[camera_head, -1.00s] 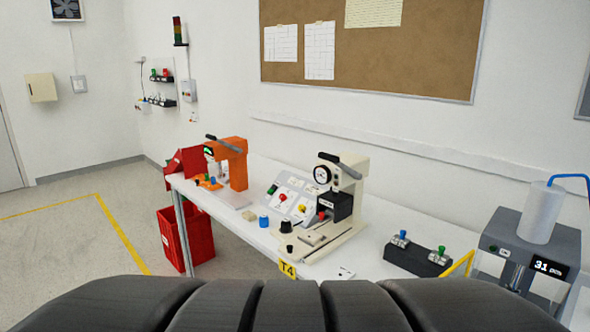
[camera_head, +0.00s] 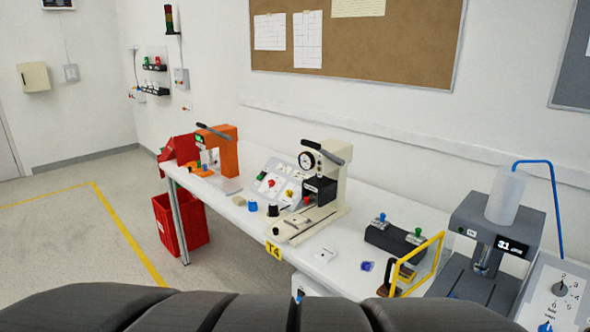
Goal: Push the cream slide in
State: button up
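The cream press (camera_head: 328,180) with a round dial gauge and a dark lever stands on the white table near the middle of the view. Its flat base (camera_head: 300,228) reaches toward the table's front edge. A cream slide-like plate (camera_head: 298,222) lies on that base, small in this view; I cannot tell how far out it stands. A black block sits on the press's front, with a red knob just beside it. My gripper is not in view. Dark segments of my own body fill the bottom edge and hide part of the table's front.
An orange press (camera_head: 222,154) stands left on the table (camera_head: 345,240), beside a sloped button panel. A yellow frame (camera_head: 412,264), a grey machine with a display (camera_head: 478,245) and a grey dial panel (camera_head: 556,290) stand right. A red crate (camera_head: 181,224) is on the floor.

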aim_at(284, 230)
jog(key=i+z, duration=0.4)
jog(key=i+j+z, duration=0.35)
jog(key=i, duration=0.2)
